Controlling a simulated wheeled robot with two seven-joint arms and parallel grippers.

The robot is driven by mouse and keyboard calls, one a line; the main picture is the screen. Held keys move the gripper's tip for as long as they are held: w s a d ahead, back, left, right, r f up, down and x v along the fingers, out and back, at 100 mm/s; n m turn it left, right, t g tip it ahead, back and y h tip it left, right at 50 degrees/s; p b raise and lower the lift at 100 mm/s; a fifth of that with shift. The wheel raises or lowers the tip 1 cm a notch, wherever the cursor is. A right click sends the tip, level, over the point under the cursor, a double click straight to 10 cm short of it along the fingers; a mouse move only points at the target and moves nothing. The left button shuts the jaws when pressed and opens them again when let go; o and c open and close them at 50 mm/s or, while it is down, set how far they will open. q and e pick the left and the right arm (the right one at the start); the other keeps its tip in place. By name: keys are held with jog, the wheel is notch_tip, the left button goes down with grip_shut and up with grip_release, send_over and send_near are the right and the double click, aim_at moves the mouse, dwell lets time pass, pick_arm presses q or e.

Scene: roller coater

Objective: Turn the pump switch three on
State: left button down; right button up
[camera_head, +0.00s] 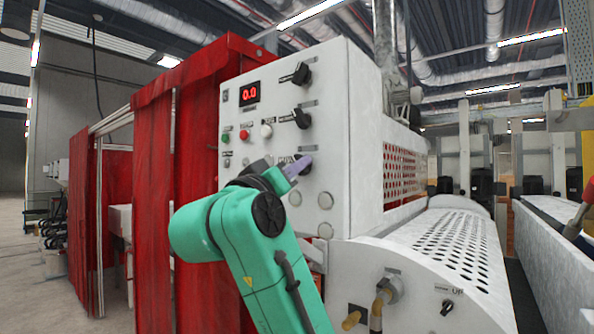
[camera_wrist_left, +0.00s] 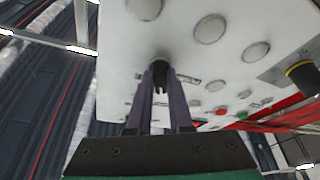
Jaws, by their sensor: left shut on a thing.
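The white control panel (camera_head: 262,142) carries black rotary switches in a column on its right side. The top switch (camera_head: 301,74) and the middle switch (camera_head: 301,118) are in plain view. The lowest black switch (camera_wrist_left: 160,68) is mostly hidden behind my gripper in the head view. My left gripper (camera_head: 300,168) is at that lowest switch. In the left wrist view its two purple fingers (camera_wrist_left: 162,92) are shut on this knob, one on each side. The labels are too small to read, so I cannot confirm which switch is number three. My right gripper is not in view.
A red digital display (camera_head: 249,93), a green button (camera_head: 226,138) and a red button (camera_head: 244,135) sit left of the switches. Red curtains (camera_head: 190,130) hang at the left. A perforated white cover (camera_head: 450,240) juts out at lower right.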

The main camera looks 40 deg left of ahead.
pick_arm(q)
jog(key=shift+a+r+m+h+b, duration=0.1)
jog(key=shift+m+h+b, duration=1.2)
jog(key=shift+m, duration=1.45)
jog(key=shift+a+f+m+h+b, duration=0.1)
jog(key=shift+m+h+b, duration=1.15)
jog(key=shift+m, duration=1.55)
jog(key=shift+a+r+m+h+b, duration=0.1)
jog(key=shift+m+h+b, duration=0.75)
jog(key=shift+m+h, duration=1.35)
jog(key=shift+m+y, duration=0.35)
jog(key=shift+m, duration=0.4)
jog(key=c, duration=0.8)
grip_release()
jog(key=shift+s+d, duration=0.1)
jog(key=shift+s, duration=0.1)
